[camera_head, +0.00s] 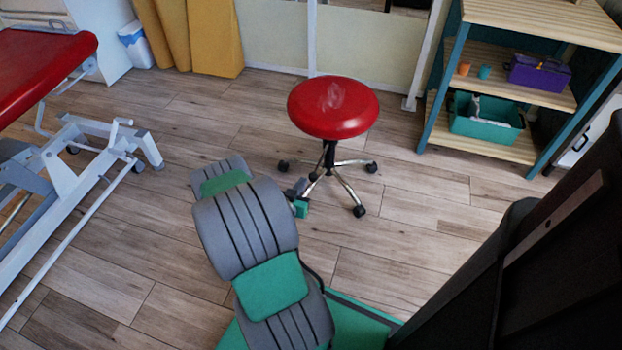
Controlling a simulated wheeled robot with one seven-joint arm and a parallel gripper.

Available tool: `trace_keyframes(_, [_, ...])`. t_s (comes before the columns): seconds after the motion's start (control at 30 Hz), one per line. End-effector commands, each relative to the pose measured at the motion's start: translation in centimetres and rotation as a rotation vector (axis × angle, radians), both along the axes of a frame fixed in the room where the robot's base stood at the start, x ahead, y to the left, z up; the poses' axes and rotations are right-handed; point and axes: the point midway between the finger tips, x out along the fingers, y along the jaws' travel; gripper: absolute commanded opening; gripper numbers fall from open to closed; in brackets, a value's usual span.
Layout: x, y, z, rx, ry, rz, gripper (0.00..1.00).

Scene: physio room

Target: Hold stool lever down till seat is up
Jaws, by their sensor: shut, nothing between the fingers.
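The stool has a round red seat (333,107) on a dark column, with chrome legs and black castors on the wood floor. A pale, see-through shape lies on the seat top; I cannot tell whether it is an object or a reflection. My gripper (303,188) is shut and small in view, low beside the stool's column on its left, below the seat's edge. I cannot make out the stool lever; it is too small or hidden near my gripper. Whether my gripper touches the stool is unclear.
A red-topped treatment table (66,160) with a white frame stands at left. A shelf (483,140) at right holds a teal crate (486,120), a purple box (538,75) and small cups. A white bin (135,46) stands at back left. The floor around the stool is clear.

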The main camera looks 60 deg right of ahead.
Motion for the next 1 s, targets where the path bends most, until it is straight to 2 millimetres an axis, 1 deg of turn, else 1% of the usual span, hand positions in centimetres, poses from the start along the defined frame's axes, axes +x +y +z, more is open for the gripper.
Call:
trace_keyframes(0.17, [0.0, -0.7, -0.3, 0.002, 0.000, -0.003, 0.00])
trace_keyframes(0.27, [0.2, -2.1, -0.7, 0.001, -0.003, -0.005, 0.00])
trace_keyframes(0.63, [1.1, -9.8, -2.7, 0.000, -0.001, -0.004, 0.00])
trace_keyframes(0.7, [1.2, -9.6, -4.6, 0.006, 0.004, 0.001, 0.00])
trace_keyframes(0.8, [1.3, -9.6, -5.8, 0.003, 0.003, 0.001, 0.00])
trace_keyframes(0.9, [1.3, -9.6, -6.4, 0.002, 0.002, 0.000, 0.00])
trace_keyframes(1.0, [1.3, -9.6, -6.5, 0.002, 0.002, 0.000, 0.00])
